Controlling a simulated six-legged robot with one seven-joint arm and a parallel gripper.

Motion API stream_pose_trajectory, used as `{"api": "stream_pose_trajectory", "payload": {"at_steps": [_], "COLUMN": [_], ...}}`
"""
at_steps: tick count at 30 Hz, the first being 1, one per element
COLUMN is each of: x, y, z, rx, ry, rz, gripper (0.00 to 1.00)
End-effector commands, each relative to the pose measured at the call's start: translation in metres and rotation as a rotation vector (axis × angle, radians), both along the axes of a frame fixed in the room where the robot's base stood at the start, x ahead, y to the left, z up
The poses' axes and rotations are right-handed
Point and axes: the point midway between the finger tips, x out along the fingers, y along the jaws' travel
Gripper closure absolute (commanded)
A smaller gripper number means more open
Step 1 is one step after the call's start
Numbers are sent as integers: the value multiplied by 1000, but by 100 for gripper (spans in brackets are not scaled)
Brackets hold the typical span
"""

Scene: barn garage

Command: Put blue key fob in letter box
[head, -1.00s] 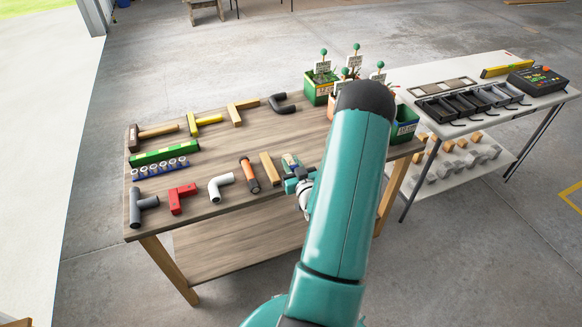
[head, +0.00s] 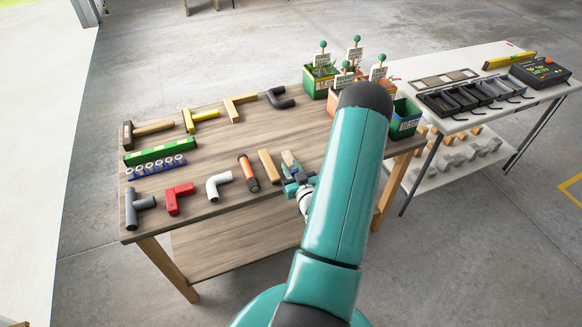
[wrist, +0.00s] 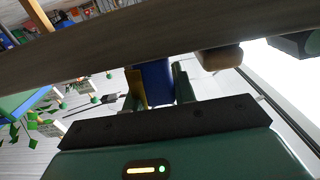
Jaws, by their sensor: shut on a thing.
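My gripper (head: 296,184) is at the front edge of the wooden table, at the right end of the front row of parts. In the wrist view my gripper (wrist: 160,85) is shut on a blue piece (wrist: 156,80), which sits between its two fingers close to the table top. In the head view a small pale-and-blue piece (head: 289,160) shows just beyond the fingers, partly hidden by them. I cannot tell whether this is a key fob. I cannot make out a letter box in either view.
The wooden table (head: 255,135) holds pipe pieces, a red elbow (head: 178,197), a wooden block (head: 269,166) close left of my gripper, and a mallet (head: 145,132). Labelled planter boxes (head: 405,120) stand at its right end. A white table (head: 465,70) with black trays stands beyond.

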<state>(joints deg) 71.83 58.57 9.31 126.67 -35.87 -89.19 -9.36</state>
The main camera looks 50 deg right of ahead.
Motion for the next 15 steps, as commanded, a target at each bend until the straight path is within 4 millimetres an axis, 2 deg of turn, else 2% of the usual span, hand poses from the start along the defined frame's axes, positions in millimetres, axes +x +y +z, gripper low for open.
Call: {"api": "stream_pose_trajectory", "payload": {"at_steps": [4, 5, 8, 15], "x": [-1, -1, -1, 0], "y": [0, 0, 0, -1], "z": [-3, -3, -3, -3], "rx": [1, 0, 0, 0], "ry": [1, 0, 0, 0], "rz": [-1, -1, -1, -1], "gripper": [95, 70, 52, 52]}}
